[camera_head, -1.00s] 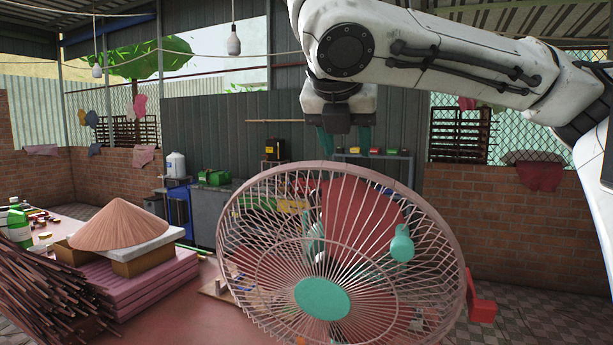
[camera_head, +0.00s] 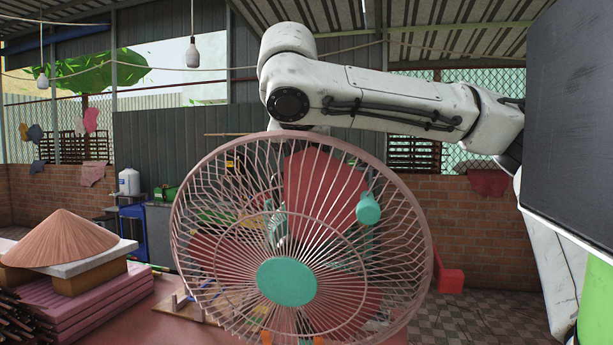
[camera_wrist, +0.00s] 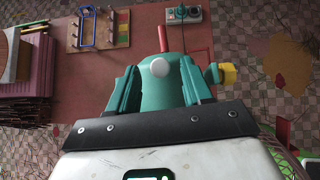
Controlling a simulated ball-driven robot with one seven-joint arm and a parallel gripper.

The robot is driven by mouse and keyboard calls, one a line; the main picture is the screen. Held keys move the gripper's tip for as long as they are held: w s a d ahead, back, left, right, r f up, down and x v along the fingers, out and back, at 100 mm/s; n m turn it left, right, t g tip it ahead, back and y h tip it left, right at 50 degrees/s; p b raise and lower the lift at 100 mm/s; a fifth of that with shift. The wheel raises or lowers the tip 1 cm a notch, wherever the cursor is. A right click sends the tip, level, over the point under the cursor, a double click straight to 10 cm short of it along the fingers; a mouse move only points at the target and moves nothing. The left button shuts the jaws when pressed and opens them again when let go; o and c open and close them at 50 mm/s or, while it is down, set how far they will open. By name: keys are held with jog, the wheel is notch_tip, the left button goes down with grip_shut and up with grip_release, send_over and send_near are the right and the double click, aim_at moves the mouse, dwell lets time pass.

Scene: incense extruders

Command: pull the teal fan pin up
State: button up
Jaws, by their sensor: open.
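The fan has a pink wire cage (camera_head: 212,178) and a teal hub (camera_head: 287,281) in the head view. In the wrist view its teal motor housing (camera_wrist: 160,95) lies below my gripper (camera_wrist: 158,68), with a pale round knob (camera_wrist: 160,67) on top that looks like the pin. My gripper's teal fingers are open, one on each side of the knob and housing. I cannot tell whether they touch.
A wooden peg board (camera_wrist: 100,30) and a small grey switch box (camera_wrist: 185,14) lie on the red surface. Pink stacked boards (camera_head: 85,305) and a conical hat (camera_head: 68,240) are at the left. A red stool (camera_head: 448,278) stands at the right.

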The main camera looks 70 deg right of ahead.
jog(key=shift+d, duration=0.15)
jog(key=shift+f, duration=0.1)
grip_shut()
dwell(0.3)
